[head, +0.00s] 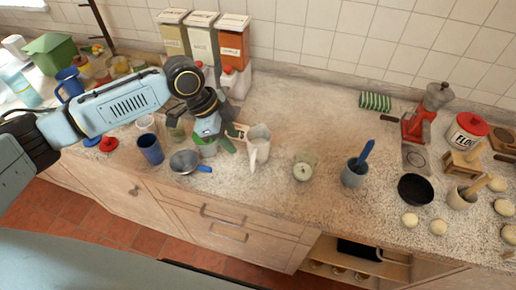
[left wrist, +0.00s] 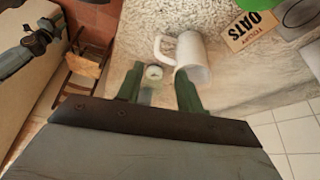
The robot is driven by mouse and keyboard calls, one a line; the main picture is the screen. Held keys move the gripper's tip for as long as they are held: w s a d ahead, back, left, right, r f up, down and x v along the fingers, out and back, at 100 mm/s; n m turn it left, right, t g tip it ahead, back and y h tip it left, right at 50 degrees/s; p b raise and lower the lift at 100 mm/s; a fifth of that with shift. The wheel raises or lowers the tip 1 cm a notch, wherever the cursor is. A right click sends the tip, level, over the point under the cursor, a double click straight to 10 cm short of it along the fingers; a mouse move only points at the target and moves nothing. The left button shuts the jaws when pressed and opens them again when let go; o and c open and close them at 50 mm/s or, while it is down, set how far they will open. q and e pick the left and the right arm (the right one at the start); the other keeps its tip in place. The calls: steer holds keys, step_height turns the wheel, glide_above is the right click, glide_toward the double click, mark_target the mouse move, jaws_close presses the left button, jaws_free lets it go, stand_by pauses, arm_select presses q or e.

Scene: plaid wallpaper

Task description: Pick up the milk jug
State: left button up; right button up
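The milk jug (head: 259,140) is white and stands upright on the speckled counter, in the middle of the head view. It also shows in the left wrist view (left wrist: 195,58), with its handle on the left side of its body there. My left gripper (head: 231,138) is just left of the jug in the head view, pointing down toward the counter. In the left wrist view its two green fingers (left wrist: 158,77) are apart with nothing held between them, and the jug lies beyond the right finger. My right gripper is not in view.
A grey pan (head: 184,161) with a blue handle and a blue cup (head: 150,149) stand left of the jug. A glass (head: 303,167) stands to its right. An oats label (left wrist: 250,28) is near the jug. Canisters (head: 202,40) line the wall. Counter behind the glass is clear.

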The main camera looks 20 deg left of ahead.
arm_select(q)
steer(key=shift+s+p+x, duration=0.2)
steer(key=shift+p+x, duration=0.35)
steer(key=shift+x, duration=5.95)
steer(key=shift+s+a, duration=0.1)
steer(key=shift+a, duration=0.05)
jaws_close()
